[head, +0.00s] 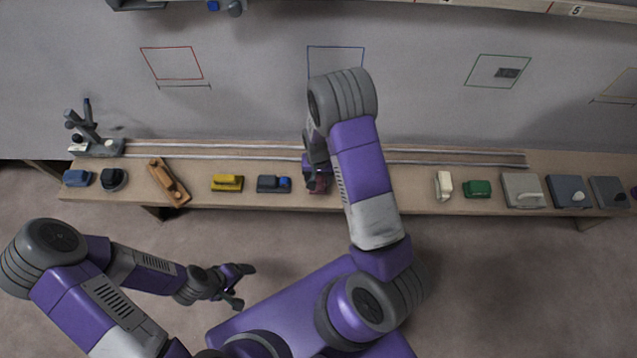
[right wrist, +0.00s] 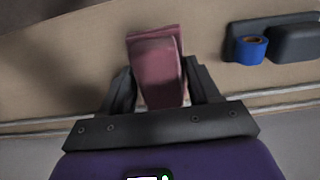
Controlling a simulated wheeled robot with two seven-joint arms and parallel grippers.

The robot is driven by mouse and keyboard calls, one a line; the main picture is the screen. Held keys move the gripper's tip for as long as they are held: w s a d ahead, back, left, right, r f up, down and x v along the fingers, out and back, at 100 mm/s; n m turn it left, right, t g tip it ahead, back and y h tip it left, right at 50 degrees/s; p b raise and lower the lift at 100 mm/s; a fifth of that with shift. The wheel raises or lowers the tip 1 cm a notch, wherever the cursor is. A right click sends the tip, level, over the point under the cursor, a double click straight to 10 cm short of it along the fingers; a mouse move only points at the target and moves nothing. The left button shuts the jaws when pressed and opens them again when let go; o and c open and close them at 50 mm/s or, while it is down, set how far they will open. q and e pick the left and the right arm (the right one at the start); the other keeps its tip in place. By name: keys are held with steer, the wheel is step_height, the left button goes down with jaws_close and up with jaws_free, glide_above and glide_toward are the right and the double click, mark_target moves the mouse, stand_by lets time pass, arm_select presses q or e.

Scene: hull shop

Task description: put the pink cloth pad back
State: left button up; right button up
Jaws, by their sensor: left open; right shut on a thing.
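The pink cloth pad (head: 318,187) is at the middle of the bench in the head view, mostly hidden by my right arm. In the right wrist view the dusky pink pad (right wrist: 155,70) stands between the two dark fingers. My right gripper (right wrist: 160,85) is shut on it. I cannot tell whether the pad touches the bench top. My left gripper (head: 240,285) is open and empty, over the floor in front of the bench.
On the long bench (head: 410,203), a grey block with a blue roll (head: 274,184) and a yellow block (head: 227,183) lie left of the pad. A cream block (head: 443,185) and a green block (head: 477,188) lie right. A rail (head: 450,158) runs behind.

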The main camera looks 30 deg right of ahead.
mark_target(319, 182)
step_height(319, 182, down, 4)
steer(key=shift+r+b, duration=0.25)
steer(key=shift+b, duration=0.35)
steer(key=o, duration=1)
steer(key=shift+r, duration=0.1)
step_height(319, 182, up, 12)
steer(key=p, duration=0.4)
steer(key=shift+f, duration=0.2)
steer(key=s+a+f+n+y, duration=0.1)
steer(key=s+a+f, duration=0.2)
steer(key=s+a, duration=0.2)
steer(key=s+a+f+n+y, duration=0.1)
steer(key=s+a+f, duration=0.2)
steer(key=s+a, duration=0.2)
steer(key=s+a+f+n+y, duration=0.1)
steer(key=s+a+f+y, duration=0.1)
steer(key=s+a, duration=0.3)
steer(key=shift+s+a+f+n+t, duration=0.15)
steer(key=shift+s+a+f, duration=0.1)
steer(key=shift+f, duration=0.2)
steer(key=shift+s+a+f+n+t, duration=0.15)
steer(key=shift+a+f, duration=0.1)
steer(key=shift+f, duration=0.2)
